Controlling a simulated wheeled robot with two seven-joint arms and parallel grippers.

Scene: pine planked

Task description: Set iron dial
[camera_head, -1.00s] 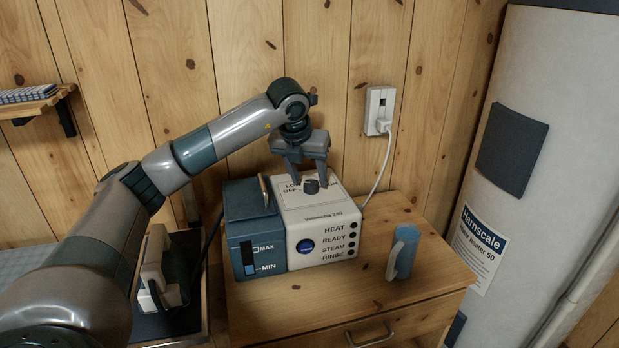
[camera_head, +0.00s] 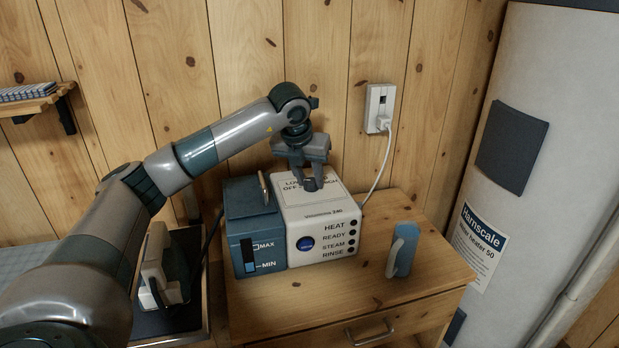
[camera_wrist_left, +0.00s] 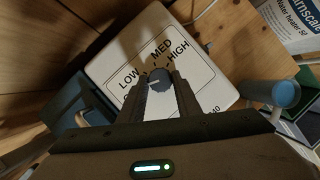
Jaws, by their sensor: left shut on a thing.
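The dial (camera_wrist_left: 159,80) is a dark round knob on the white top of the steam station (camera_head: 322,232). In the left wrist view, LOW, MED and HIGH are printed around it, and a pale mark on the knob points toward the LOW side. My left gripper (camera_head: 311,186) reaches down from above and is shut on the dial, one finger on each side; it also shows in the left wrist view (camera_wrist_left: 160,92). The iron (camera_head: 155,265) rests on a dark pad at the left, partly behind my arm. My right gripper is not in view.
A blue tank (camera_head: 250,207) with MAX and MIN marks adjoins the white housing. A blue cup-like object (camera_head: 403,252) stands on the wooden cabinet (camera_head: 330,300). A cord runs to the wall outlet (camera_head: 380,108). A water heater (camera_head: 540,130) stands at right.

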